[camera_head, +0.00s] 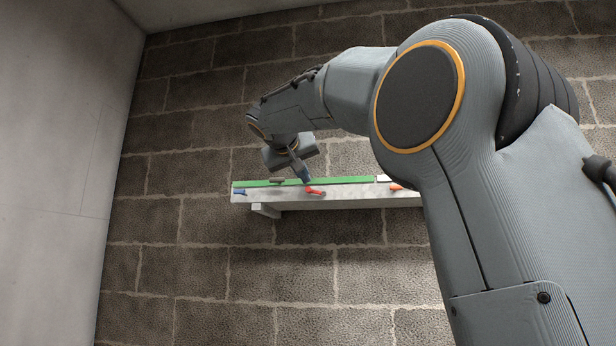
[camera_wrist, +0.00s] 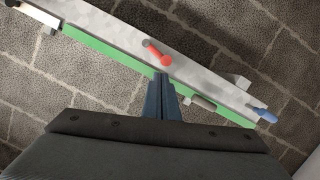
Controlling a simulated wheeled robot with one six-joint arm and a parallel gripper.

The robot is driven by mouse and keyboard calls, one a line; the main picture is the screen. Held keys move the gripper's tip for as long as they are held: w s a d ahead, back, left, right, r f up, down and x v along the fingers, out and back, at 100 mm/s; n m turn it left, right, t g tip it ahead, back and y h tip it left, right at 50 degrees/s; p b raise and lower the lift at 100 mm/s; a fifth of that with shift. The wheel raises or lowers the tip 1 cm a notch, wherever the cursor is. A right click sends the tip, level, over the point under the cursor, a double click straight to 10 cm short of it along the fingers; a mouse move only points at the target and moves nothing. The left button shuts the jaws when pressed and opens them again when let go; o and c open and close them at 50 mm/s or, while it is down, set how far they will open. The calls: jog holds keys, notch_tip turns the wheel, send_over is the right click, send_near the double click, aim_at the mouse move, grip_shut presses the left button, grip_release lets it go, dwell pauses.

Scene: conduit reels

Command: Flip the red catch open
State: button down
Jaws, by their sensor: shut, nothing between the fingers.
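The red catch (camera_head: 315,190) is a small lever on the front of a pale grey shelf-like beam on the wall. It also shows in the wrist view (camera_wrist: 157,53), lying slanted across the beam's pale face. My gripper (camera_head: 306,179) is shut and empty, its fingers just above the red catch in the head view. In the wrist view my gripper (camera_wrist: 162,78) has its tips close to the catch's end. I cannot tell whether they touch it.
The pale beam (camera_head: 350,199) carries a green strip (camera_head: 345,181) along its top. A blue lever (camera_head: 239,192) and a brown handle (camera_head: 277,180) are to the left. An orange-red piece (camera_head: 396,187) and a white piece (camera_head: 383,178) are to the right. A block wall stands behind.

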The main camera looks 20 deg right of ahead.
jog(key=shift+d+r, duration=0.1)
jog(key=s+a+r, duration=0.4)
jog(key=s+a, duration=0.2)
jog(key=a, duration=0.2)
jog(key=shift+s+a+r, duration=0.2)
jog(key=shift+s+r, duration=0.05)
jog(key=shift+r, duration=0.15)
dwell(0.6)
